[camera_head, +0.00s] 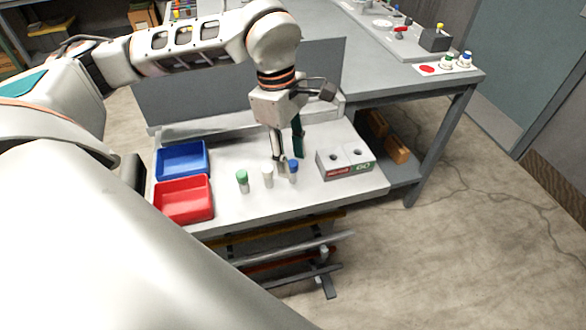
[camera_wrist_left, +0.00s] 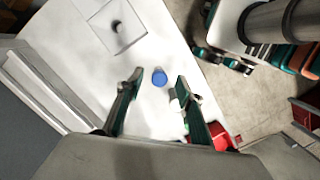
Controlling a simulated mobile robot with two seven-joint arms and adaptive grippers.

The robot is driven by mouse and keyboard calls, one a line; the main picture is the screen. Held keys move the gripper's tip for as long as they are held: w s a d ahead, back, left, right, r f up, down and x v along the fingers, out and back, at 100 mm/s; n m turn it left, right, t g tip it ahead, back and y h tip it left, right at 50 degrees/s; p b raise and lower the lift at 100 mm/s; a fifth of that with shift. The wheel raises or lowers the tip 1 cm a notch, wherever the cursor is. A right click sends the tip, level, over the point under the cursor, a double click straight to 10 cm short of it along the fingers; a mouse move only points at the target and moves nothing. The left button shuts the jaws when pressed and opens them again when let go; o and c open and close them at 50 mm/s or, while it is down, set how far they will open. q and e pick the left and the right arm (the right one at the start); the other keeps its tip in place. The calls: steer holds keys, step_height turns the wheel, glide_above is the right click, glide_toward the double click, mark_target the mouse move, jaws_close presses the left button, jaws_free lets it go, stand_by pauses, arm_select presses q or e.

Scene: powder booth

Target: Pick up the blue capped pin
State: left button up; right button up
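The blue capped pin (camera_head: 293,168) stands upright on the white bench top, right of a white capped pin (camera_head: 267,175) and a green capped pin (camera_head: 242,181). In the left wrist view its blue cap (camera_wrist_left: 159,77) shows from above, between the two fingers. My left gripper (camera_head: 287,160) points down at the pin, its fingers apart. In the left wrist view the gripper (camera_wrist_left: 158,82) is open, with a visible gap on each side of the cap. Whether the fingertips reach below the cap is hard to tell.
A grey gauge block (camera_head: 345,173) with two holes and red and green labels stands right of the pins. A blue tray (camera_head: 181,176) and a red tray (camera_head: 212,202) lie at the left. The bench front is clear. A larger grey table (camera_head: 388,85) stands behind.

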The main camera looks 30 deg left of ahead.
arm_select(q)
steer(key=shift+d+f, duration=0.15)
steer(key=shift+f, duration=0.95)
jaws_close()
steer(key=shift+r, duration=0.1)
